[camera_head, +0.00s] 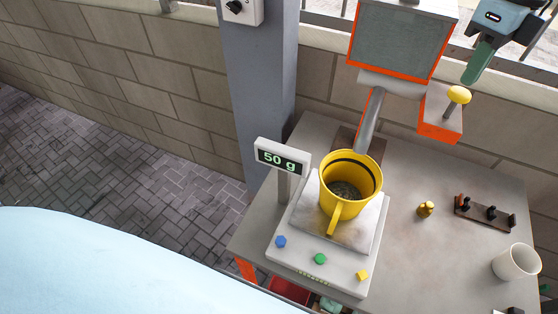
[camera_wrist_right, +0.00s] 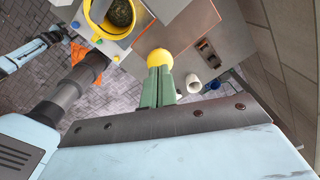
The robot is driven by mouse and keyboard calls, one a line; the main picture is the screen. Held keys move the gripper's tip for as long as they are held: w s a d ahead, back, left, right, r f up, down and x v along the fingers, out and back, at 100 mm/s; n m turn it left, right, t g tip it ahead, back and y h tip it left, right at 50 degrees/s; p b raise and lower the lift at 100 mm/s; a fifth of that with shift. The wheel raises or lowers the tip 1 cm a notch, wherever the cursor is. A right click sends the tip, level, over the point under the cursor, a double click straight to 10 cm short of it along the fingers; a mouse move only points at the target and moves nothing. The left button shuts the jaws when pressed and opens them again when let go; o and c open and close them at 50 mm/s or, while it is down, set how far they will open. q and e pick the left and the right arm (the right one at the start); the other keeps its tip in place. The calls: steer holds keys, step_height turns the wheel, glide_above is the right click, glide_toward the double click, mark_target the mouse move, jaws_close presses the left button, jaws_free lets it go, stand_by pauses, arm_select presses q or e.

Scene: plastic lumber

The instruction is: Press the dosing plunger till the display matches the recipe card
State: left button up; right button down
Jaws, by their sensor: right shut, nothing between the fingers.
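The yellow round knob of the dosing plunger (camera_head: 459,95) sits on a rod above the orange-edged box of the dispenser (camera_head: 403,45). My right gripper (camera_head: 469,81) is shut and empty, its green fingertips just above the knob. In the right wrist view the fingertips (camera_wrist_right: 158,70) overlap the knob (camera_wrist_right: 159,57); contact cannot be told. The display (camera_head: 282,157) reads 50 g. A yellow mug (camera_head: 340,205) with dark grains stands on the scale (camera_head: 320,262) under the spout. A light blue and dark arm part, apparently my left gripper (camera_wrist_right: 52,38), shows small at the left of the wrist view. I cannot make out a recipe card.
On the grey table (camera_head: 420,255) stand a small brass weight (camera_head: 426,209), a dark rack (camera_head: 484,212) and a white cup (camera_head: 516,261), right of the scale. A grey post (camera_head: 258,90) rises behind the display. The table between scale and weight is clear.

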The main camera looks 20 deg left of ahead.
mark_target(462, 91)
steer(key=shift+f, duration=0.1)
stand_by(0.6)
steer(key=shift+f+b, duration=1.1)
steer(key=shift+f, duration=0.6)
steer(key=shift+r, duration=0.2)
steer(key=shift+r+p, duration=2)
steer(key=shift+r, duration=0.7)
